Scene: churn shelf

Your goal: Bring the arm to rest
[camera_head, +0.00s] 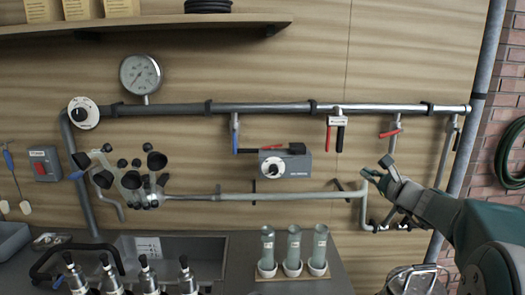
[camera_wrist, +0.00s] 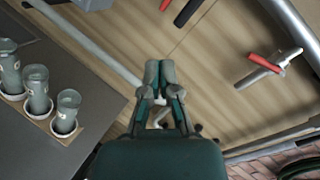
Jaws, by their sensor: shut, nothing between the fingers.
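My gripper (camera_head: 376,168) is at the right of the head view, at the end of my green arm, raised in front of the wood-panelled wall. In the wrist view my gripper (camera_wrist: 160,72) has its two fingertips together with nothing between them. In the head view it overlaps the right end of the lower pipe (camera_head: 290,198); I cannot tell whether they touch.
An upper pipe (camera_head: 260,108) with red-handled valves (camera_head: 390,133) runs along the wall. A grey box with a dial (camera_head: 285,163) sits between the pipes. Three glass cylinders (camera_head: 293,248) stand on the counter, near a sink (camera_head: 190,248). Several dark bottles (camera_head: 148,275) stand in front.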

